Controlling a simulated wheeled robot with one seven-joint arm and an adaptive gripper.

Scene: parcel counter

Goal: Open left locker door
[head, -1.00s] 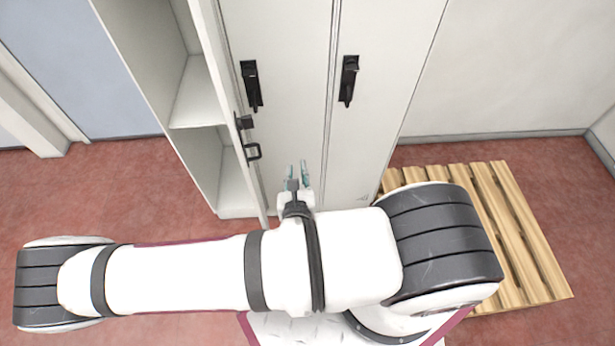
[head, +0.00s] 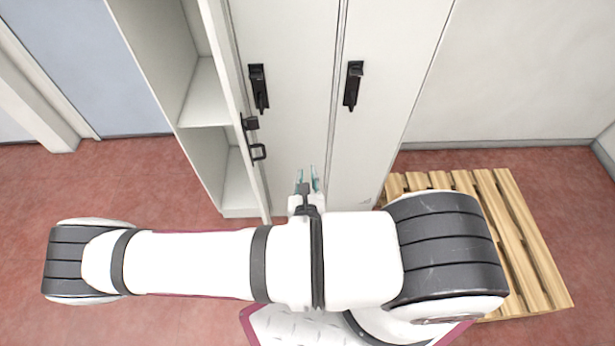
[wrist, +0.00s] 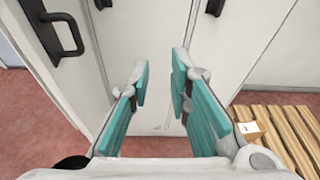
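The left locker door (head: 233,90) stands swung open toward me and shows nearly edge-on, with the shelved compartment (head: 205,95) exposed to its left. Its black bar handle (head: 258,152) sticks out on the right side of the door, below a black latch block (head: 250,122). The handle also shows at the upper left in the wrist view (wrist: 62,35). My gripper (head: 307,175) is to the right of the handle and apart from it. In the wrist view its two teal-padded fingers (wrist: 161,80) are spread with nothing between them.
Two shut locker doors, the middle one (head: 285,60) and the right one (head: 385,60), have black latches and stand in front of my gripper. A wooden pallet (head: 515,235) lies on the red floor at right. Open floor (head: 100,190) lies to the left.

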